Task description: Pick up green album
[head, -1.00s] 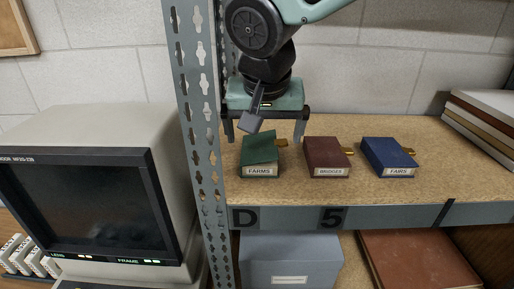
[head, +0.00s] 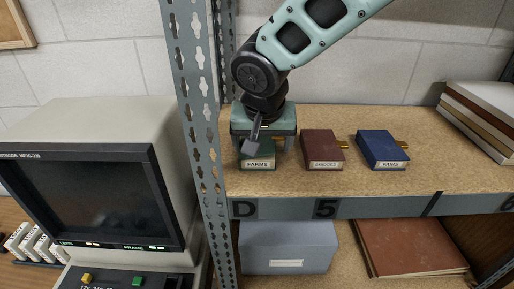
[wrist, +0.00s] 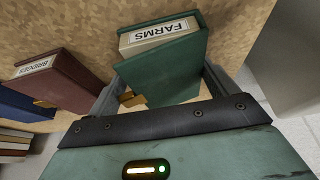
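The green album (head: 258,165), labelled FARMS, lies on the upper shelf at the left, nearest the metal post. In the wrist view the green album (wrist: 168,66) shows its dark green cover, its label and a brass clasp. My gripper (head: 264,153) is low over it and hides its rear part in the head view. In the wrist view the fingers of my gripper (wrist: 162,84) stand on either side of the album, open. Firm contact on both sides does not show.
A maroon album (head: 322,150), labelled BRIDGES, lies just right, then a blue album (head: 382,150), labelled FAIRS. The perforated post (head: 196,110) stands close on the left. Large flat volumes (head: 478,120) lie at the right. A monitor (head: 85,200) stands left of the post.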

